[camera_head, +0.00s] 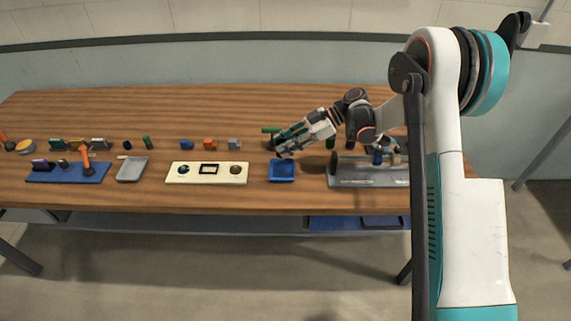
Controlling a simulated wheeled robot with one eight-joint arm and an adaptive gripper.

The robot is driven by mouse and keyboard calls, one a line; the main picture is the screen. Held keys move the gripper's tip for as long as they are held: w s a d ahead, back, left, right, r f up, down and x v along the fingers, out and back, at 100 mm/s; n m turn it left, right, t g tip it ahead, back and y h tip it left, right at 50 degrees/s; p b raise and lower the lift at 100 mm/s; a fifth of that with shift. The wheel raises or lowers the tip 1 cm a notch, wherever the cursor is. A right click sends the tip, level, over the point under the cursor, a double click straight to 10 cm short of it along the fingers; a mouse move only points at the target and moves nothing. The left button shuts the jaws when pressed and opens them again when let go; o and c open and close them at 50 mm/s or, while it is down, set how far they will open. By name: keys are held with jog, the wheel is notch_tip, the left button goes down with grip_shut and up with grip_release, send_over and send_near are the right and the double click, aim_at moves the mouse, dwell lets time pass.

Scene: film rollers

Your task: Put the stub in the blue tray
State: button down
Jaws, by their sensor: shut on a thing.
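The blue tray (282,177) is a small shallow square tray near the front of the wooden table, right of the cream panel. My gripper (280,153) is just above and behind the tray's back edge, tilted down to the left. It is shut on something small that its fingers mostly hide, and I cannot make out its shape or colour. I cannot tell the stub apart for certain in this view. A green piece (271,130) shows just behind and left of the gripper, with something dark below it.
The cream panel (208,180) with dark fittings lies left of the tray; a grey fixture (345,182) stands to the right. Several small blocks and a green cylinder (147,142) stand behind. A grey tray (131,175) and a blue board (65,179) are farther left.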

jog(key=shift+f+b, duration=0.9)
jog(key=shift+f, duration=2.5)
jog(key=shift+f, duration=0.2)
jog(key=c, duration=1.2)
grip_release()
jog(key=shift+c, duration=0.2)
jog(key=shift+r, duration=0.1)
